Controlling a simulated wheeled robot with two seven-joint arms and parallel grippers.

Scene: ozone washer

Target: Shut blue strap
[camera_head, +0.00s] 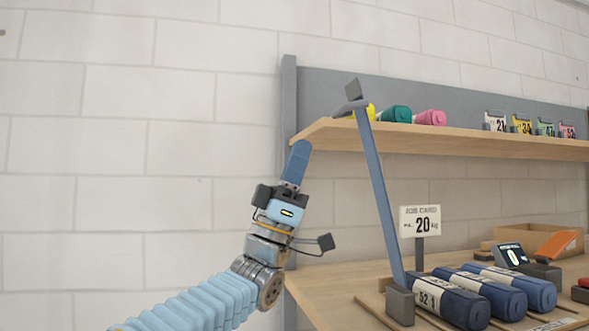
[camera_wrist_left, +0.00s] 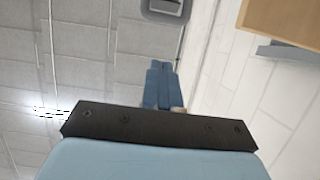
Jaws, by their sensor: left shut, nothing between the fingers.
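The blue strap (camera_head: 378,190) is a long flat bar that stands up from a grey block (camera_head: 400,304) on the bench. It leans a little to the left, and its dark hooked end (camera_head: 352,100) is at the height of the upper shelf. My left gripper (camera_head: 302,146) points up, left of the strap and apart from it in the picture. Its blue fingers are together and empty, as the left wrist view (camera_wrist_left: 160,68) also shows. Several dark blue rolls (camera_head: 490,290) lie beside the block. My right gripper is out of view.
The wooden upper shelf (camera_head: 460,140) holds coloured rolls (camera_head: 396,114) and number cards; its left end is close to my left gripper. A "20 kg" sign (camera_head: 421,221) stands behind the strap. A cardboard box (camera_head: 540,238) is at the right. Bare wall lies to the left.

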